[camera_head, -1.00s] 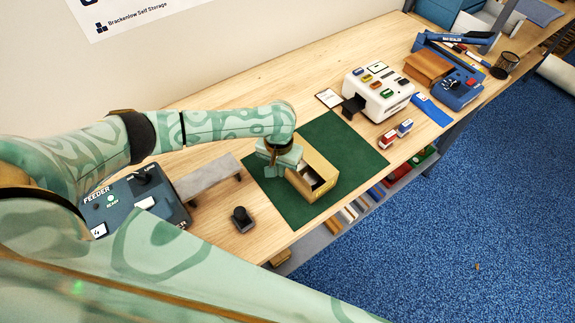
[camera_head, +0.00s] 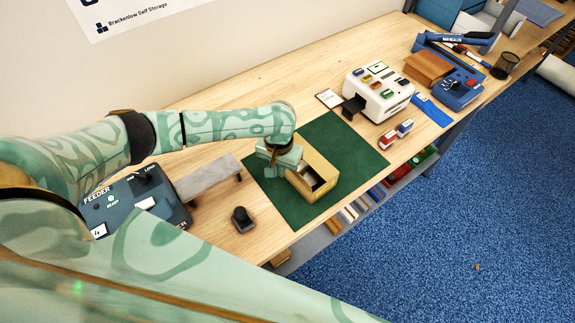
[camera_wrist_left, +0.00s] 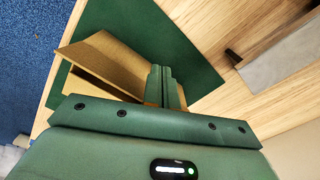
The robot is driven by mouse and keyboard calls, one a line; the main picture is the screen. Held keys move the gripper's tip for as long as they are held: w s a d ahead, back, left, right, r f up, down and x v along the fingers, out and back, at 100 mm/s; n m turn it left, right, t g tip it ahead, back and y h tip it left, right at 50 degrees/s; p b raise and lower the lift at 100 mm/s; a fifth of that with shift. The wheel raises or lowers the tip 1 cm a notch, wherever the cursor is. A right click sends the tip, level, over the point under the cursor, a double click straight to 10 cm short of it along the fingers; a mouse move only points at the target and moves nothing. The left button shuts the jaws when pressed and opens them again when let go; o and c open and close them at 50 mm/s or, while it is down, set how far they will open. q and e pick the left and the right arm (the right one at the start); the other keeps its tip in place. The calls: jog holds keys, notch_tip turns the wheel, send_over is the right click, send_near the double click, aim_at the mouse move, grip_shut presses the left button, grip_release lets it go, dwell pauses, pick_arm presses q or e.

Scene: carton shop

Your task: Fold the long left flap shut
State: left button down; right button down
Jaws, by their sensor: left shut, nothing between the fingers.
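In the wrist view, the carton (camera_wrist_left: 107,58) shows tan cardboard panels spread at an angle. I cannot tell for certain which panel is the long left flap. My left gripper (camera_head: 281,166) is at the carton's left side, pointing down, and partly hides that side. In the wrist view, its fingers (camera_wrist_left: 161,84) are shut together with nothing between them, close beside the cardboard. Contact is unclear. My right gripper is not in view.
A grey bench-like stand (camera_head: 207,176), a feeder box (camera_head: 128,203) and a small black device (camera_head: 242,219) stand left of the mat. A white machine with coloured buttons (camera_head: 378,94) stands at the right. The mat's right part is clear.

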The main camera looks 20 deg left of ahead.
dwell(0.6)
pick_arm(q)
jog(key=shift+w+d, duration=0.3)
jog(key=shift+w, duration=0.25)
jog(key=shift+w+d, duration=0.25)
jog(key=shift+w, duration=0.3)
jog(key=shift+w+d+b, duration=0.2)
jog(key=shift+w+d, duration=0.1)
jog(key=shift+w, duration=0.25)
jog(key=shift+w+d+b, duration=0.15)
jog(key=shift+w+d, duration=0.1)
jog(key=shift+w, duration=0.25)
